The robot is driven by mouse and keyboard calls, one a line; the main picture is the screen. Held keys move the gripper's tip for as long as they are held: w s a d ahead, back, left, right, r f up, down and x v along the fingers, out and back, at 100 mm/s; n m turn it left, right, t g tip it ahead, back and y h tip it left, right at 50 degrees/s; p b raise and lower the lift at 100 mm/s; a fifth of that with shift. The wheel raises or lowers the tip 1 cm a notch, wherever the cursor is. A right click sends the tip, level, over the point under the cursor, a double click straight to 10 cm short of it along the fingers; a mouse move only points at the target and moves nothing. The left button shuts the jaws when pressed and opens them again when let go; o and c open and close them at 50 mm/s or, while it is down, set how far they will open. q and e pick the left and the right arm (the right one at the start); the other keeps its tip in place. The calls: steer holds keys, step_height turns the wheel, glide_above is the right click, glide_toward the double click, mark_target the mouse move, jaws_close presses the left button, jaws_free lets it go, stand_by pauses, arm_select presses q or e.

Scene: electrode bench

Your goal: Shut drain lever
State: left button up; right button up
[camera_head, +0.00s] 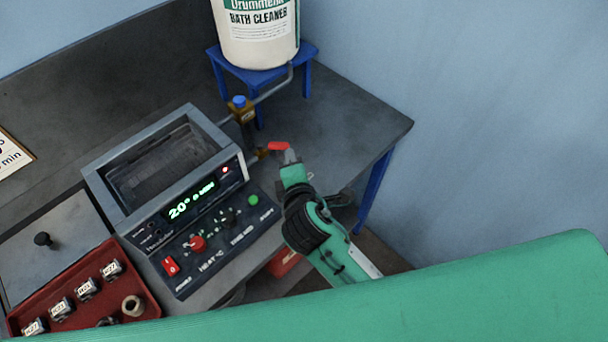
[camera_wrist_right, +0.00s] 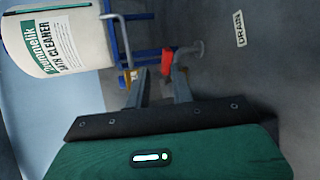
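The red drain lever (camera_head: 279,146) sticks out from the drain pipe at the right side of the bath (camera_head: 92,182). It also shows in the right wrist view (camera_wrist_right: 167,62), just ahead of my fingertips and nearer the right-hand finger. My right gripper (camera_head: 291,157) is at the lever, its tips close to the red handle; I cannot tell whether they touch it. In the wrist view the gripper (camera_wrist_right: 159,84) has a clear gap between its fingers, with nothing held. My left gripper is not in view.
A white bath cleaner drum (camera_head: 255,40) stands on a blue stand (camera_head: 262,76) behind. A pipe with a blue-capped valve (camera_head: 240,103) runs from it to the bath. A control panel (camera_head: 215,232) and a red tray (camera_head: 80,298) lie left of my right arm. A DRAIN label (camera_wrist_right: 240,28) lies nearby.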

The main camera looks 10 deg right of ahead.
steer(key=shift+s+d+p, duration=0.2)
steer(key=shift+s+d, duration=0.1)
steer(key=shift+s, duration=0.45)
steer(key=shift+s+d+p, duration=0.15)
steer(key=shift+s+d, duration=0.15)
steer(key=shift+s, duration=0.4)
steer(key=shift+s+d+p, duration=0.2)
steer(key=shift+s+d, duration=0.1)
steer(key=shift+s, duration=0.45)
steer(key=shift+p, duration=0.4)
